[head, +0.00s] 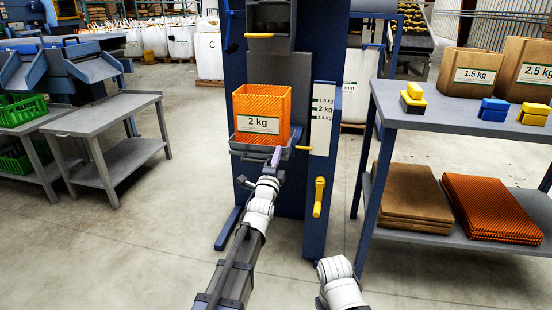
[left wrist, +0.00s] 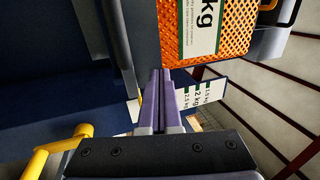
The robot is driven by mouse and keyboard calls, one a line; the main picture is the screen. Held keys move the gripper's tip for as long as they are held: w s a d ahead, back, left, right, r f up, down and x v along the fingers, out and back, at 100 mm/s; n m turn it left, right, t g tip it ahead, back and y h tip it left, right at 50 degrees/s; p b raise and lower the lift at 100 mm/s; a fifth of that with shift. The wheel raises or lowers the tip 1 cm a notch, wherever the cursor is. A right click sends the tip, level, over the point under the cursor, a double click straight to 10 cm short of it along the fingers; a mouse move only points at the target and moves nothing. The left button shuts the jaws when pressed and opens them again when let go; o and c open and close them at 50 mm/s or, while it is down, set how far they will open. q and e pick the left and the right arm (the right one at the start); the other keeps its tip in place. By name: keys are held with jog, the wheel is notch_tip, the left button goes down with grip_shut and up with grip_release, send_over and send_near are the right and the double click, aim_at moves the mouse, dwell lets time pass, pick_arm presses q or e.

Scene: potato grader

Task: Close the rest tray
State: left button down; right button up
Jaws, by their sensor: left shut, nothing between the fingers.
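The grey rest tray (head: 247,149) sticks out from the front of the blue machine (head: 262,205). An orange mesh bag (head: 262,104) with a "2 kg" label stands upright on it; the bag also shows at the top of the left wrist view (left wrist: 235,30). My left gripper (head: 276,156) is at the tray's front right corner, just below the bag. In the left wrist view its purple fingers (left wrist: 159,80) are together and empty, with their tips close to the grey tray part; I cannot tell if they touch. My right gripper is out of the head view.
A yellow handle (head: 319,196) sticks out on the machine's right, below a weight chart (head: 323,115). A short yellow lever (head: 304,148) is beside the tray. A table (head: 445,112) with paper bags stands right. A grey bench (head: 100,110) stands left; floor between is clear.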

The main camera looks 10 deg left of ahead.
pick_arm(q)
jog(key=w, duration=1.4)
jog(key=shift+w+d, duration=0.25)
jog(key=shift+w, duration=0.25)
jog(key=shift+w+r, duration=0.1)
jog(key=shift+w, duration=0.05)
